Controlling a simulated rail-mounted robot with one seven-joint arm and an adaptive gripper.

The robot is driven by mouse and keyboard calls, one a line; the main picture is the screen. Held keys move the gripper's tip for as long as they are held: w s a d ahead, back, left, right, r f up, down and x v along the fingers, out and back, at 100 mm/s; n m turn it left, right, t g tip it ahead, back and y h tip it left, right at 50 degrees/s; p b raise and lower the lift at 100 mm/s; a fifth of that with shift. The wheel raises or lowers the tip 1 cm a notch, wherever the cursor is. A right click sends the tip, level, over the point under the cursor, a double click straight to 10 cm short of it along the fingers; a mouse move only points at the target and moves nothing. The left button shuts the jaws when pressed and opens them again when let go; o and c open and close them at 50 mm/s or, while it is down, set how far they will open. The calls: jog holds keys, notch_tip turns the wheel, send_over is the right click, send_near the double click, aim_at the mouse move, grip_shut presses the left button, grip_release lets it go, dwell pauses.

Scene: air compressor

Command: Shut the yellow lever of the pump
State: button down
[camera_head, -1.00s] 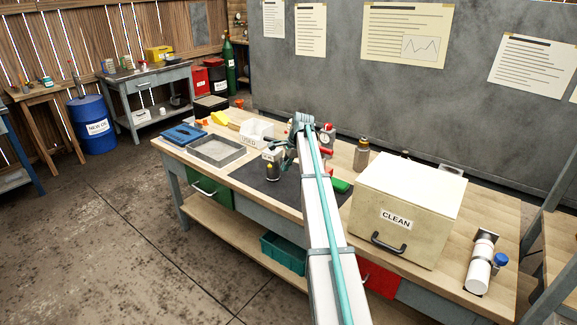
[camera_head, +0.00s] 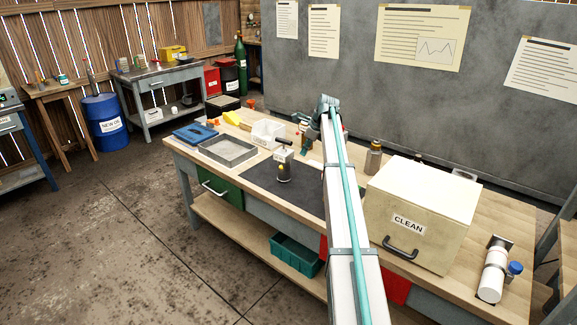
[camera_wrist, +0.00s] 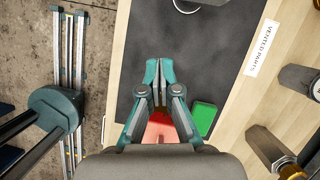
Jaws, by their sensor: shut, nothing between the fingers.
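A small dark upright device (camera_head: 284,172) with a black top and a small yellow spot stands on the black mat (camera_head: 258,178); it may be the pump. I cannot make out a yellow lever for certain. My gripper (camera_wrist: 160,72) is shut and empty in the wrist view, fingers pointing over the mat (camera_wrist: 190,50). In the head view my arm hides the gripper's fingertips and part of the mat. A red thing (camera_wrist: 162,124) shows behind the fingers, with a green block (camera_wrist: 204,118) to its right.
A cream box marked CLEAN (camera_head: 420,210) stands right of my arm. A grey tray (camera_head: 228,151), a blue item (camera_head: 195,133) and a white bin (camera_head: 268,132) stand left. A bottle (camera_head: 374,158) is behind the box.

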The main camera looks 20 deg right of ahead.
jog(key=shift+f, duration=0.1)
jog(key=w+a+f+p, duration=0.3)
jog(key=w+a+f, duration=0.2)
jog(key=f, duration=0.4)
jog(key=shift+w, duration=0.35)
jog(key=shift+s+m, duration=0.1)
jog(key=shift+m, duration=0.2)
